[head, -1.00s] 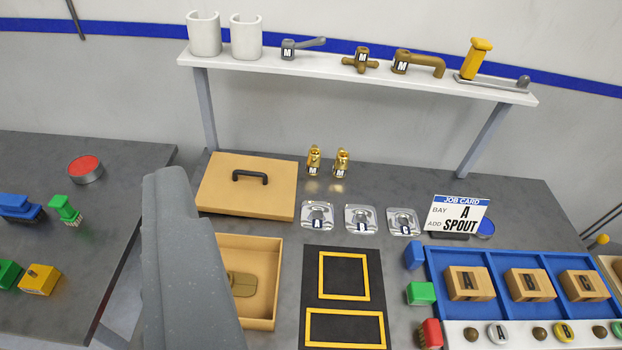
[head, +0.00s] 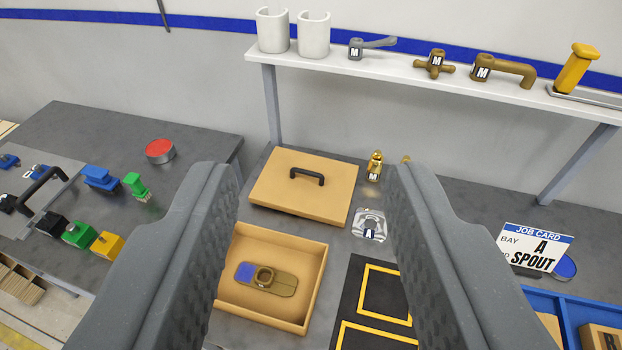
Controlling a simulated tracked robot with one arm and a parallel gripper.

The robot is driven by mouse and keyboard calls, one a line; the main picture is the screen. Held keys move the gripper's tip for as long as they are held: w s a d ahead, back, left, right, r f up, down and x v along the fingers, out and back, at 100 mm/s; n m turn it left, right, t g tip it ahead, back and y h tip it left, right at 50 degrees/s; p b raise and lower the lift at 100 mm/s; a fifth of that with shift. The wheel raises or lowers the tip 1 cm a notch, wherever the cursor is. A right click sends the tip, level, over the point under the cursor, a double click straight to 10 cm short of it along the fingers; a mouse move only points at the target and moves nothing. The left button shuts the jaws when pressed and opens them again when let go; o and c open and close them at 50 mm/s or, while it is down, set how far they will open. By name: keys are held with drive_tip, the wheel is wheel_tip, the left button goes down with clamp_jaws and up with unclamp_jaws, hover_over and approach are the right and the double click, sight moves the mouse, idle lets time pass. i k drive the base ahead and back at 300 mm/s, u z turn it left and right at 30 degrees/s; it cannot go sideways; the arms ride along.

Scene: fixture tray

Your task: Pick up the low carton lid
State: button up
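The low carton lid (head: 280,192) is a flat tan panel with a black arched handle (head: 306,174) on top. It lies on the grey bench behind the open carton. The open tan carton (head: 318,270) holds a brown plate with a round collar and a blue patch (head: 266,280). My gripper (head: 305,185) is open, with one dark grey finger at each side of the picture. The lid and carton show between the fingers, and nothing is held. I cannot tell the gripper's height above the lid.
A white shelf (head: 400,75) with cups and tap parts spans the back. A clear dish marked A (head: 369,226) and a gold fitting (head: 375,166) stand right of the lid. A black mat (head: 350,315) lies right of the carton. Small coloured blocks (head: 100,178) sit on the left bench.

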sight(314, 188)
drive_tip(key=i, duration=0.95)
drive_tip(key=u, duration=0.05)
